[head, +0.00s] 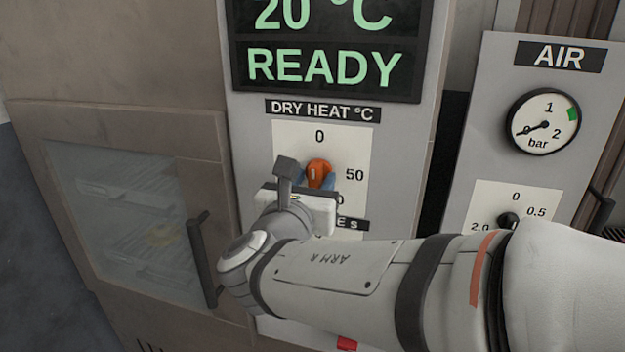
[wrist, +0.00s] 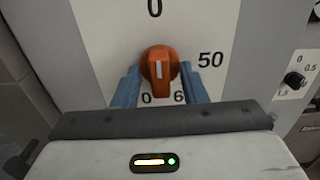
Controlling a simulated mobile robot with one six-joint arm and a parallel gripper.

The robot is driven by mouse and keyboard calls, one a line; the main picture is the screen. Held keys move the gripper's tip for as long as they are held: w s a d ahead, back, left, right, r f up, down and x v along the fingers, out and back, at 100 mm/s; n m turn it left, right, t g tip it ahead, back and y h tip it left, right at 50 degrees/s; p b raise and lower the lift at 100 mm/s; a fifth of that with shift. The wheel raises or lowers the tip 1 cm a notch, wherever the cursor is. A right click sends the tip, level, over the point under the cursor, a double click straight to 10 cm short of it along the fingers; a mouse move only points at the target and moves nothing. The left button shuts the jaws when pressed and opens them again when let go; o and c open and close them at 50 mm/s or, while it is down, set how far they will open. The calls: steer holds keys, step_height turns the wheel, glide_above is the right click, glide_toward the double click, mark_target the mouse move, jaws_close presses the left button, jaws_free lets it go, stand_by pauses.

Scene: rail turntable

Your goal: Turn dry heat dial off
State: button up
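The dry heat dial (head: 319,172) is an orange knob on a white scale plate under the label "DRY HEAT °C". In the wrist view the dial (wrist: 160,64) has a white line that stands upright, toward the 0 above it. My gripper (head: 317,181) is in front of the panel at the dial. In the wrist view its two blue fingers (wrist: 160,78) stand one on each side of the dial, close to it. They look slightly apart from the knob; contact is hard to judge. The lower scale is partly hidden by the gripper.
A display (head: 325,45) above reads 20 °C and READY. A cabinet door (head: 130,215) with a window and a dark handle (head: 201,260) is at left. An AIR panel (head: 490,120) with a gauge (head: 543,121) and a black knob (head: 508,220) is at right.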

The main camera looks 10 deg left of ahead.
steer(key=shift+s, duration=0.25)
steer(key=s+b, duration=0.1)
steer(key=s, duration=0.6)
steer(key=shift+s+a, duration=0.15)
steer(key=shift+a, duration=0.15)
steer(key=w+d+f+m+g+h, duration=0.1)
steer(key=d+f+m+g+h, duration=0.1)
steer(key=d+f+m+g, duration=0.5)
steer(key=w+d+f+m+g+h, duration=0.1)
steer(key=d+f+m+h, duration=0.3)
steer(key=d, duration=0.7)
steer(key=s+d+f+m+g+y, duration=0.3)
steer(key=s+d+f+m, duration=0.1)
steer(key=m, duration=0.8)
steer(key=s+d+f+m+g+y, duration=0.4)
steer(key=f+m, duration=0.2)
steer(key=m, duration=0.6)
steer(key=shift+d+y, duration=0.25)
steer(key=shift+y, duration=0.05)
